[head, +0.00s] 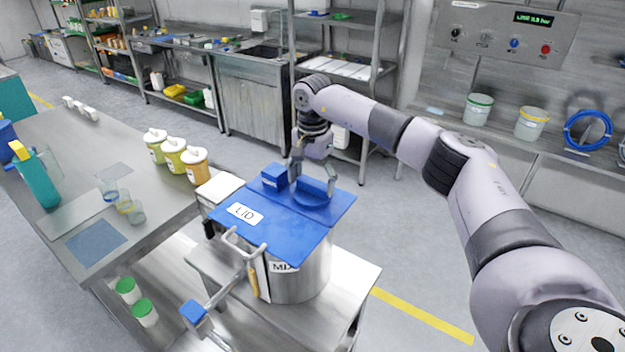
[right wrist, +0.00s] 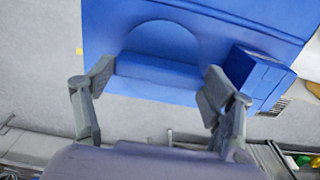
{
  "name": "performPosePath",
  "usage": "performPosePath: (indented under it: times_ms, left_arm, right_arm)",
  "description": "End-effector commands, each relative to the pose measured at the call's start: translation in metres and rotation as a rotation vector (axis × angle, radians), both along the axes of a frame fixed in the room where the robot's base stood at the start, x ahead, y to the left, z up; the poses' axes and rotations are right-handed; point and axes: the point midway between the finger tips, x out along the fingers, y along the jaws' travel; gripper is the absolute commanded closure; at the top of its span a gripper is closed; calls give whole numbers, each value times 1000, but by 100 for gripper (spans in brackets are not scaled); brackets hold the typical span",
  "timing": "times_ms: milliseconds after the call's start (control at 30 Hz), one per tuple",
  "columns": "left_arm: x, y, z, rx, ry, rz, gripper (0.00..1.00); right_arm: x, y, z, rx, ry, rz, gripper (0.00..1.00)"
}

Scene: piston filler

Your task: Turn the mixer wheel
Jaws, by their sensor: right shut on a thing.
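The mixer (head: 298,272) is a steel drum labelled "MIX" with a blue lid (head: 285,232) on top. A round blue wheel (head: 318,199) with a raised bar lies on the lid's far part. It also shows in the right wrist view (right wrist: 160,42). My right gripper (head: 312,180) reaches down over the wheel. In the right wrist view my right gripper (right wrist: 160,72) has one finger at each end of the blue bar, shut on it. The wheel's underside is hidden. My left gripper is not in view.
A small blue box (head: 274,177) stands on the lid close to the wheel. A crank arm with a blue block (head: 194,312) sticks out at the front left. The steel table (head: 150,235) at left holds jars (head: 194,166) and cups.

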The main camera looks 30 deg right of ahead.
Motion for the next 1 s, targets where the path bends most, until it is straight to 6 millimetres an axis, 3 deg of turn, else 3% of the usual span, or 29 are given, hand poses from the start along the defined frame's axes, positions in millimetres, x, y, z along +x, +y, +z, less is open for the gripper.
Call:
performPosePath:
  times_ms: [367, 1000]
  left_arm:
    - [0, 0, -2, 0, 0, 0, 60]
    - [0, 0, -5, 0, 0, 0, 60]
  right_arm:
    - [0, 0, 0, -1, 2, -162, 51]
    - [0, 0, 0, 0, 2, -757, 51]
